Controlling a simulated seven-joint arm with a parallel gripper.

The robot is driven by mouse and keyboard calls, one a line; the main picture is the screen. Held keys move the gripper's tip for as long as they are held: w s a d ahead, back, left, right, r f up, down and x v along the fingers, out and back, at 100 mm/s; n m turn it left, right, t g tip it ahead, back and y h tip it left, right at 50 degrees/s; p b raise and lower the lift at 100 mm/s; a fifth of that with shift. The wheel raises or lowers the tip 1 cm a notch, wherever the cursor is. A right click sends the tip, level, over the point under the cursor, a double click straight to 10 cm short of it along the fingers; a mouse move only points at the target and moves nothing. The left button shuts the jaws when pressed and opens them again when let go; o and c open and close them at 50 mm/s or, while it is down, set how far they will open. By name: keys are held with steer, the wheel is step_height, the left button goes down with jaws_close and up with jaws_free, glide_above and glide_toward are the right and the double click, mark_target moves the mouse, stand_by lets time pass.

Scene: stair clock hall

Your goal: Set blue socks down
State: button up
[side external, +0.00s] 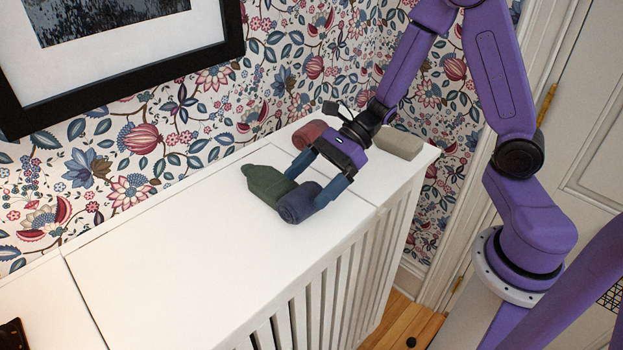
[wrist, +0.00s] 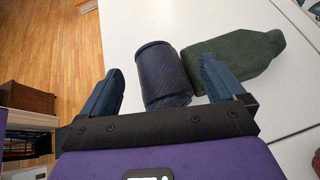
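The blue socks (side external: 299,203) are a dark navy roll lying on the white radiator cover (side external: 190,250), close beside the green socks (side external: 266,183). My gripper (side external: 306,189) is low over the cover with its blue fingers apart around the blue roll. In the wrist view, the blue socks (wrist: 163,75) lie between the fingertips (wrist: 160,66). A clear gap shows on the left finger's side. The right finger is close to the roll and overlaps the green socks (wrist: 235,57) in view; whether it touches either is unclear.
Red socks (side external: 309,133) and beige socks (side external: 398,144) lie behind my gripper near the wall. A framed picture (side external: 120,45) hangs on the wall.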

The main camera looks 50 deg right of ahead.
steer(key=shift+r, duration=0.15)
steer(key=shift+d+r, duration=0.15)
steer(key=shift+d, duration=0.15)
steer(key=v, duration=1)
steer(key=s+n+g+h, duration=0.1)
steer(key=s+n+h, duration=1)
steer(key=n, duration=2.2)
steer(key=s+a, duration=0.1)
steer(key=s, duration=0.7)
steer(key=shift+s+f+g, duration=0.25)
steer(key=shift+f+g, duration=0.1)
steer(key=shift+g, duration=0.05)
